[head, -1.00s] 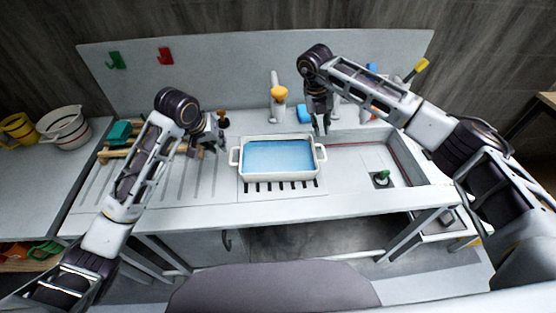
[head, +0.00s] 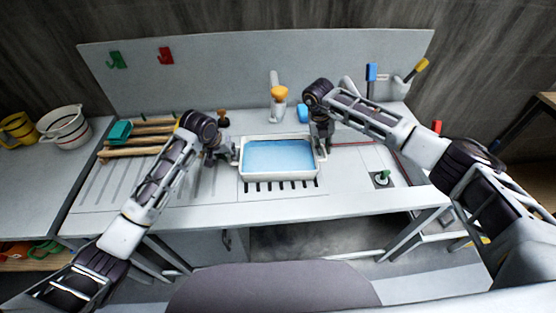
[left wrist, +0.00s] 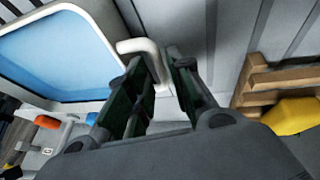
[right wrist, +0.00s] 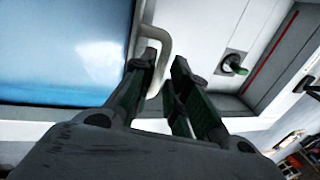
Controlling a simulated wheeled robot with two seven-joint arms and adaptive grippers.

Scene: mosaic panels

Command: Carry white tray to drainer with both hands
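The white tray (head: 279,177) with a blue inside sits level over a slotted strip in the middle of the counter. My left gripper (head: 231,157) is at its left handle; in the left wrist view the open fingers (left wrist: 156,65) stand on either side of the handle bar (left wrist: 153,57). My right gripper (head: 322,150) is at the right handle; in the right wrist view its open fingers (right wrist: 165,58) straddle that handle (right wrist: 157,36). Contact with the handles is unclear. A grooved draining surface (head: 150,188), seemingly the drainer, lies left of the tray, partly behind my left arm.
A wooden rack (head: 150,142) with a green block (head: 120,132) stands at the back of the grooved surface. A faucet with an orange top (head: 279,93) and a blue item (head: 303,113) are behind the tray. A green plug (head: 383,178) lies right. The front grooves are clear.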

